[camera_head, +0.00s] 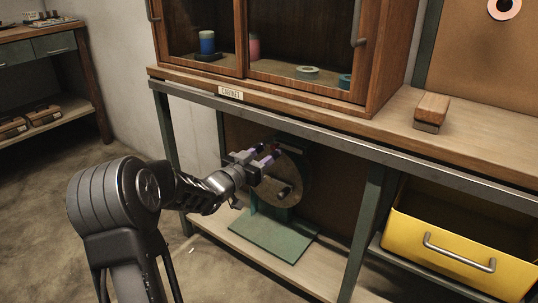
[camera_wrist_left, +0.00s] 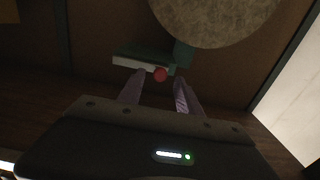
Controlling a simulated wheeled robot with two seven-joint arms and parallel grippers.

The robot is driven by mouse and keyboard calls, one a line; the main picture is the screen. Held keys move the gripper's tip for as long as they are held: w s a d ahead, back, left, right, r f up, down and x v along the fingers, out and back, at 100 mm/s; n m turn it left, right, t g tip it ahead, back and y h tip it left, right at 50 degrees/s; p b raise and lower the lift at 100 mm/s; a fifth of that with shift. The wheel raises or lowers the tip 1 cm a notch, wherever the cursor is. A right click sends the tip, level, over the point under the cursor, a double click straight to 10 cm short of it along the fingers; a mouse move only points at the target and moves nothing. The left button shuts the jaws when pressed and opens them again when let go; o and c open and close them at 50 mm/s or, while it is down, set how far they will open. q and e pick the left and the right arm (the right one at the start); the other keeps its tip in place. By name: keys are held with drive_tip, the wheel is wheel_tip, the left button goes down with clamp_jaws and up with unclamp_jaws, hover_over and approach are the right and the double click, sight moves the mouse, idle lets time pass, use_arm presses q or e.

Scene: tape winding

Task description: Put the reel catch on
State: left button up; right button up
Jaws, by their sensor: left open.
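The reel (camera_head: 297,172) is a round tan disc on a green stand with a green base plate (camera_head: 270,236), on the low shelf under the cabinet. It also shows at the top of the left wrist view (camera_wrist_left: 215,18). A red knob (camera_wrist_left: 160,74), probably the catch's, sits by a pale-edged green bar (camera_wrist_left: 135,62) near the disc's rim; whether the catch is engaged cannot be told. My left gripper (camera_head: 268,157) is open in front of the reel's upper part. In the wrist view its fingertips (camera_wrist_left: 159,78) lie either side of the knob, contact unclear. My right gripper is out of view.
The bench edge (camera_head: 300,133) runs just above my left gripper. A green bench leg (camera_head: 362,230) stands right of the reel, with a yellow bin (camera_head: 440,240) beyond it. A wooden block (camera_head: 432,110) lies on the bench top. The floor at left is clear.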

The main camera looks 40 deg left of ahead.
use_arm(q)
drive_tip(key=shift+w, duration=0.65)
clamp_jaws()
idle(1.0)
